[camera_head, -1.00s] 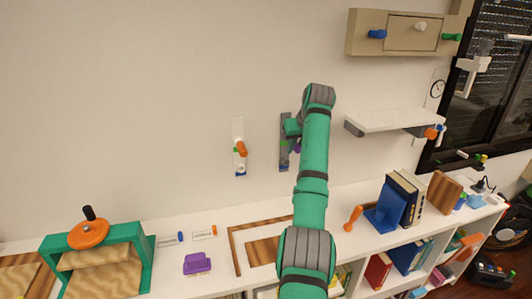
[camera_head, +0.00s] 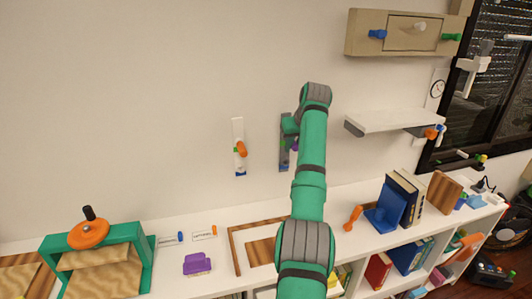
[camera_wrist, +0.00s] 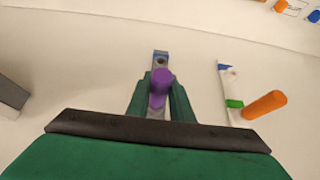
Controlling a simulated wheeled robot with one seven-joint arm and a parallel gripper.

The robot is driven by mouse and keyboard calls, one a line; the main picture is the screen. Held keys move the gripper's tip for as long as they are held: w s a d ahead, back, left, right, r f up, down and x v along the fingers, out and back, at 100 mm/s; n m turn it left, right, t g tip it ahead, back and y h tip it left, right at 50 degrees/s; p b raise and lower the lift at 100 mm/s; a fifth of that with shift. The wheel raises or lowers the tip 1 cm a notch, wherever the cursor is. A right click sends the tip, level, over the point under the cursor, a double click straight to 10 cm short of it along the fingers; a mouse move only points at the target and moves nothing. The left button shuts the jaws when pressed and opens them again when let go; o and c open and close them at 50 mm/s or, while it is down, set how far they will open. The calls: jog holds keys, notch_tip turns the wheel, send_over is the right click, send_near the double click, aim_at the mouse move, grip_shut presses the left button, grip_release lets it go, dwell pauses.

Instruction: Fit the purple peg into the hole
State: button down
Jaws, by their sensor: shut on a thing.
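The purple peg (camera_wrist: 161,84) is between the two green fingers of my gripper (camera_wrist: 164,100), which is shut on it. Behind the peg, a narrow grey-blue plate with a dark round hole (camera_wrist: 160,60) shows just above the peg's end in the wrist view. I cannot tell whether the peg touches the plate. In the head view the dark plate (camera_head: 284,158) is on the wall, partly hidden by my gripper (camera_head: 292,140). Only a sliver of the purple peg (camera_head: 295,146) shows there.
A white wall plate (camera_head: 238,130) with an orange handle (camera_head: 241,149) is left of the dark plate. A shelf (camera_head: 385,120) juts from the wall at right. Below, the white desk (camera_head: 215,281) holds a purple block (camera_head: 197,264), a wooden frame and books.

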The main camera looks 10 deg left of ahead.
jog(key=shift+w+a, duration=0.2)
jog(key=shift+w, duration=0.25)
jog(key=c, duration=1.5)
grip_release()
jog(key=shift+d, duration=0.1)
jog(key=shift+s, duration=0.15)
jog(key=shift+s+d, duration=0.25)
jog(key=shift+s, duration=0.35)
jog(key=shift+s+d, duration=0.2)
jog(key=shift+s, duration=0.35)
jog(key=shift+s+d, duration=0.4)
jog(key=shift+s, duration=0.4)
jog(key=shift+s+d, duration=0.4)
jog(key=shift+s, duration=0.35)
jog(key=shift+s+d, duration=0.4)
jog(key=shift+s, duration=0.4)
